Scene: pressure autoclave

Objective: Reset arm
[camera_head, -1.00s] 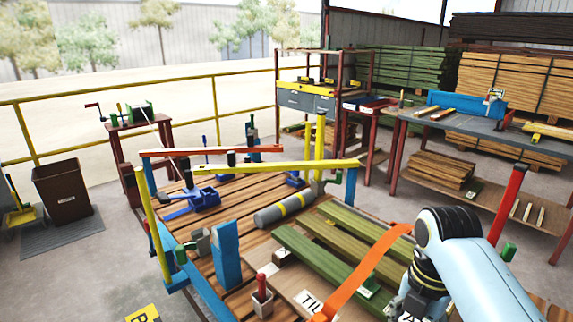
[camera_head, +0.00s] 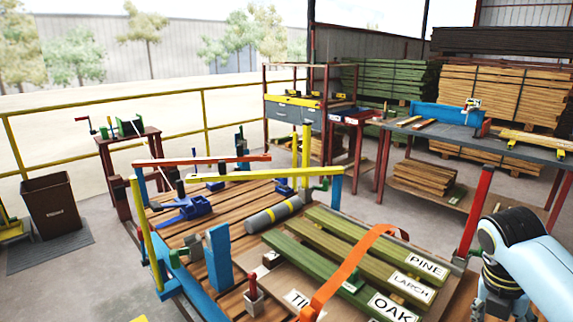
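My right arm comes in at the lower right corner, over the floor just right of the workbench (camera_head: 232,262). Its gripper is hidden or outside the picture, so its fingers do not show. My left arm and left gripper are not in the picture. Green boards (camera_head: 345,258) with labels for pine, larch and oak lie on the bench, with an orange strap (camera_head: 345,270) across them. A grey cylinder with a yellow band (camera_head: 273,215) lies behind the boards.
A yellow bar (camera_head: 262,171) and a red bar (camera_head: 200,160) span the bench. Upright posts, including a red one (camera_head: 475,212), stand at its edges. A brown bin (camera_head: 52,205) stands at left. A long table (camera_head: 480,143) stands back right. Floor between is clear.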

